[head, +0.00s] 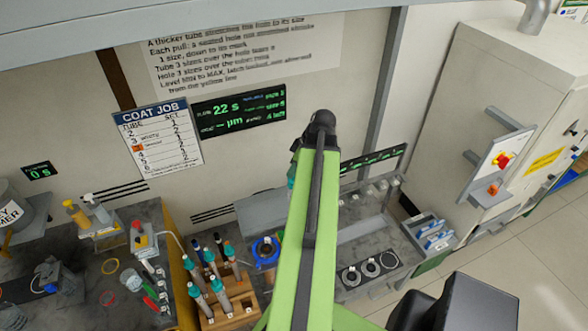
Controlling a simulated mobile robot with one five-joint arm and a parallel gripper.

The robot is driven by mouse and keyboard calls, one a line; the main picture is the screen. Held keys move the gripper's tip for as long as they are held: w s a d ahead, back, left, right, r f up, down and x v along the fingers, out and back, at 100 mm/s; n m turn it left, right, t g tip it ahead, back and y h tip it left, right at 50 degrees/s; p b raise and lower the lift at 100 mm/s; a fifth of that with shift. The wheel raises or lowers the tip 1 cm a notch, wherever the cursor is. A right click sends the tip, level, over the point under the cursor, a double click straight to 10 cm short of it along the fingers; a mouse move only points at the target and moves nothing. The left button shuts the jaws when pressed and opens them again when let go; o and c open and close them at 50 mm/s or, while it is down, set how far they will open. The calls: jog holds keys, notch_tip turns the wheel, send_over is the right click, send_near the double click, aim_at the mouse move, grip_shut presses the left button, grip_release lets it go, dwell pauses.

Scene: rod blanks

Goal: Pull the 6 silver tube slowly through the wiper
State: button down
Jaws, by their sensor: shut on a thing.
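Several silver tubes (219,292) with teal or dark ends stand upright in a wooden rack (240,316) at the lower middle. I cannot read which is the 6 tube. A blue ring fixture with a dark centre (266,252) sits right of the rack; I cannot tell if it is the wiper. My green arm reaches up through the middle to a black joint. My gripper and jaws are hidden behind it. A small teal piece (291,176) shows at the arm's left edge; I cannot tell what it belongs to.
A black plate with several rings (371,268) lies right of the arm. A blue-and-grey bin (430,235) and a tall cabinet (490,120) stand farther right. The left bench carries bottles (76,212) and loose rings. A dark display (240,108) reads 22 s.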

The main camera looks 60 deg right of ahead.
jog(key=shift+f+b, duration=1.1)
jog(key=shift+f, duration=0.1)
jog(key=shift+f+b, duration=2)
notch_tip(320, 180, down, 8)
jog(key=b, duration=0.8)
notch_tip(320, 180, down, 10)
jog(key=b, duration=1)
